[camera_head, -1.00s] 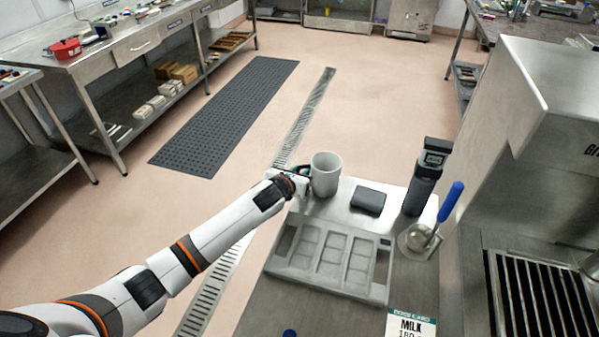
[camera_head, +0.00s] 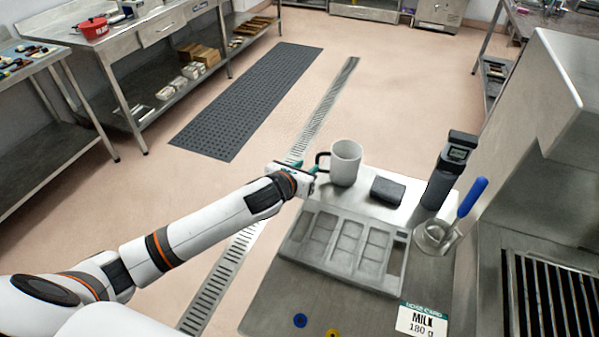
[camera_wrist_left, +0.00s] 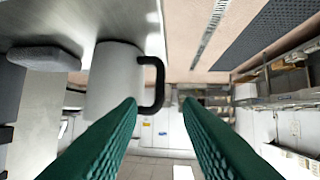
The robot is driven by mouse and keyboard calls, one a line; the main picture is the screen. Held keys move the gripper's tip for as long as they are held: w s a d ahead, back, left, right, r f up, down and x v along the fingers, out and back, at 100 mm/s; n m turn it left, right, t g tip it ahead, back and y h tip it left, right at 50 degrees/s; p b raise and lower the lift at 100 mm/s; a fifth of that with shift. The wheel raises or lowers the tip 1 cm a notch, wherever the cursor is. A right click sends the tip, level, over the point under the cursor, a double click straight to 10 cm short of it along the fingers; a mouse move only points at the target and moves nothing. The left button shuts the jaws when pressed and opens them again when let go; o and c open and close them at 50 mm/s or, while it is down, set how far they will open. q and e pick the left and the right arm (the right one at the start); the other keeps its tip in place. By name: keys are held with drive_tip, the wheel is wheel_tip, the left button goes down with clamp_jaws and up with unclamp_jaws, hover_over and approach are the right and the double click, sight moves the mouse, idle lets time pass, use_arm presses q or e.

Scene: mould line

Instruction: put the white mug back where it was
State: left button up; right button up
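The white mug (camera_head: 346,164) stands upright near the far left corner of the steel worktop (camera_head: 265,310). Its black handle points left towards my left gripper (camera_head: 318,168). In the left wrist view the mug (camera_wrist_left: 112,80) is left of centre, and its handle (camera_wrist_left: 158,85) shows just ahead of the gap between the green fingers. The left gripper (camera_wrist_left: 160,103) is open, its fingers apart with nothing clasped between them. In the head view the fingertips are partly hidden beside the handle. My right gripper is not in view.
A dark box (camera_head: 388,191) lies right of the mug, with a black upright device (camera_head: 450,170) beyond it. A grey compartment tray (camera_head: 345,250), a metal pot with blue handle (camera_head: 437,236) and a milk card (camera_head: 422,320) are nearer. Open floor lies left.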

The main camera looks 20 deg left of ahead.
use_arm(q)
drive_tip(key=v, duration=0.3)
idle(0.5)
